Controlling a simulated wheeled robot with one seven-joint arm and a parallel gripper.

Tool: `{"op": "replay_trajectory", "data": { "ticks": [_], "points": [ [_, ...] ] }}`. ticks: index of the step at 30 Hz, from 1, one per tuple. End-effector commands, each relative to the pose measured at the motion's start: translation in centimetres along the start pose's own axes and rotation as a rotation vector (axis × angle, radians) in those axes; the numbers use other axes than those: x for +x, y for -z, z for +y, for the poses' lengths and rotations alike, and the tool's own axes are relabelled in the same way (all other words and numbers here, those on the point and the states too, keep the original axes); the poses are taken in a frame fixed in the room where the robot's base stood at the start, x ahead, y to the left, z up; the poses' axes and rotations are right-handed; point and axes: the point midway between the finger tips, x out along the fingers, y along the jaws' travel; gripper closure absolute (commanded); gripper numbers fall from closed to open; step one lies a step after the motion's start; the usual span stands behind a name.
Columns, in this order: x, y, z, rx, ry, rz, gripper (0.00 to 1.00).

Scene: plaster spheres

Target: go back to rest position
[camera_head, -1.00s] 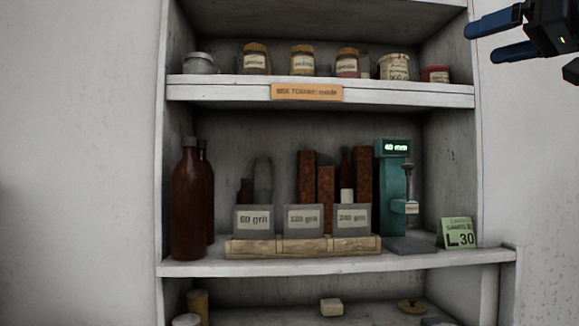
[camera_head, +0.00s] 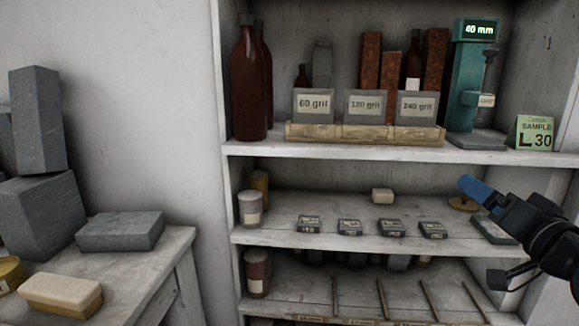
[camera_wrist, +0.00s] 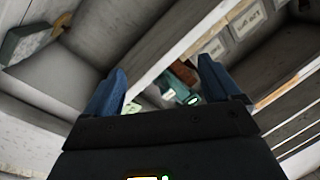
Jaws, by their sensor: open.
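My gripper (camera_head: 478,192) is at the right of the head view, in front of the shelf unit. One blue finger shows clearly there, and the other is hard to make out. In the wrist view my gripper (camera_wrist: 160,85) has its two blue fingers spread well apart, with nothing held between them. The wrist view is tilted and looks past the fingers at shelf boards. A teal gauge with a lit display (camera_head: 478,62) stands on the upper shelf, above the gripper in the picture.
The shelf unit (camera_head: 340,153) holds bottles, grit boxes (camera_head: 314,104), a green sample card (camera_head: 535,132), small dark blocks (camera_head: 350,227) and a pale block (camera_head: 382,195). At left, a table (camera_head: 150,258) carries grey stone blocks (camera_head: 120,231) and a brush-like block (camera_head: 60,292).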

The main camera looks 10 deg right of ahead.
Motion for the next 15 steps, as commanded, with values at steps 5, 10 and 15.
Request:
{"op": "replay_trajectory", "data": {
  "ticks": [5, 10, 15],
  "points": [
    [-4.2, -8.0, 0.8, -0.018, -0.056, -0.038, 0.10],
    [-9.1, -13.9, 0.9, -0.060, -0.097, -0.071, 0.10],
    [-14.8, -18.6, 0.7, -0.120, -0.126, -0.109, 0.10]
  ]
}}
